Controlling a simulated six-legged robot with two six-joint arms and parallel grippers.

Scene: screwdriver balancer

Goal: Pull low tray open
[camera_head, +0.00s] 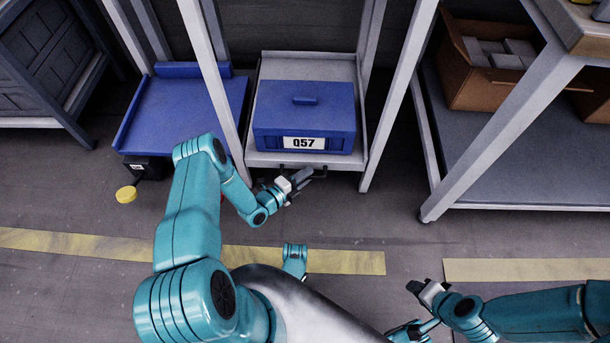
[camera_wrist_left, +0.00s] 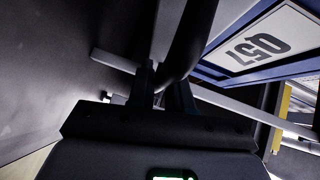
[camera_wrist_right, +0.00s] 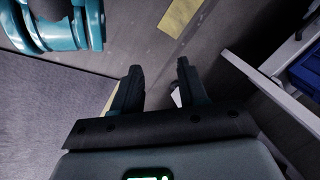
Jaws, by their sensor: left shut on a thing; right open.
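The low tray (camera_head: 344,163) is a pale shelf-like tray between the rack's legs, carrying a blue box (camera_head: 305,115) labelled Q57. A dark handle (camera_wrist_left: 196,38) runs along the tray's front. My left gripper (camera_head: 303,178) is at this front edge and is shut on the handle. The left wrist view shows its fingers (camera_wrist_left: 166,88) around the dark bar, with the Q57 label close by; the fingers partly hide the grip. My right gripper (camera_head: 416,287) is open and empty, low over the floor at the right, apart from the tray; its spread fingers show in the right wrist view (camera_wrist_right: 158,78).
A blue flat cart (camera_head: 185,105) stands left of the rack, with a yellow round thing (camera_head: 126,194) beside it on the floor. A workbench with a lower shelf (camera_head: 520,170) and cardboard box (camera_head: 480,75) stands right. The floor before the tray is clear, with yellow stripes (camera_head: 345,262).

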